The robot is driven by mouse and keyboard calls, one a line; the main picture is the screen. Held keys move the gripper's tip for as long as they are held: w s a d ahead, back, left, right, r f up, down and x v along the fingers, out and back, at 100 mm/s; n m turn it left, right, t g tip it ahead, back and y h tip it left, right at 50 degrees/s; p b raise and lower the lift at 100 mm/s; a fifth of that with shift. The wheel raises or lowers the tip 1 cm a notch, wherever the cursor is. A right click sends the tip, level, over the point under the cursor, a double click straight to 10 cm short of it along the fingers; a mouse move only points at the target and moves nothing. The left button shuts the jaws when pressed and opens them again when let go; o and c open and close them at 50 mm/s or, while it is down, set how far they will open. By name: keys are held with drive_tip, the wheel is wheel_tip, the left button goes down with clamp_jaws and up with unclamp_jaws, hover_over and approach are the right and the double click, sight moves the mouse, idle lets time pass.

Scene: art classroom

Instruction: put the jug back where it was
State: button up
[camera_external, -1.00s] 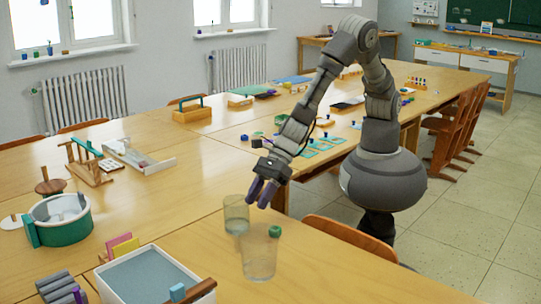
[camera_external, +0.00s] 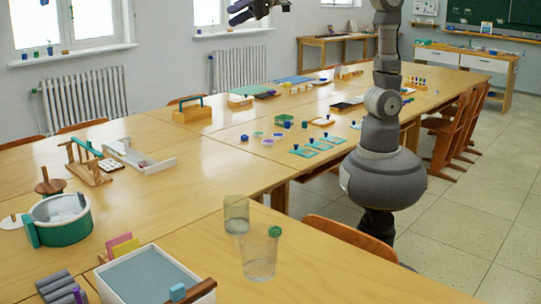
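Two clear, see-through vessels stand upright on the near table: a larger one (camera_external: 259,262) with a small green piece (camera_external: 275,232) at its rim, and a smaller one (camera_external: 236,217) just behind it to the left. I cannot tell for sure which is the jug; neither shows a clear handle. My gripper (camera_external: 238,13) is high up at the top edge of the picture, far above the tables and away from both vessels. It is partly cut off by the frame. Its fingers look apart with nothing between them.
A white tray (camera_external: 108,279) and a green round tub (camera_external: 63,238) stand to the left of the vessels. A wooden chair (camera_external: 345,238) is at the table's right side. The tabletop right of the vessels is clear; teaching materials cover the far tables.

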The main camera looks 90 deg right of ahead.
drive_tip(key=s+d+r+n+t+h, duration=0.2)
drive_tip(key=s+d+r+h, duration=0.1)
drive_tip(key=d+r, duration=0.4)
drive_tip(key=s+d+r+n+t+h, duration=0.2)
drive_tip(key=s+d+r+n+h, duration=0.1)
drive_tip(key=s+d+r, duration=0.3)
wheel_tip(320, 180, up, 3)
drive_tip(key=shift+s+d+f+h, duration=0.15)
drive_tip(key=shift+d+h, duration=0.25)
drive_tip(key=shift+d, duration=0.75)
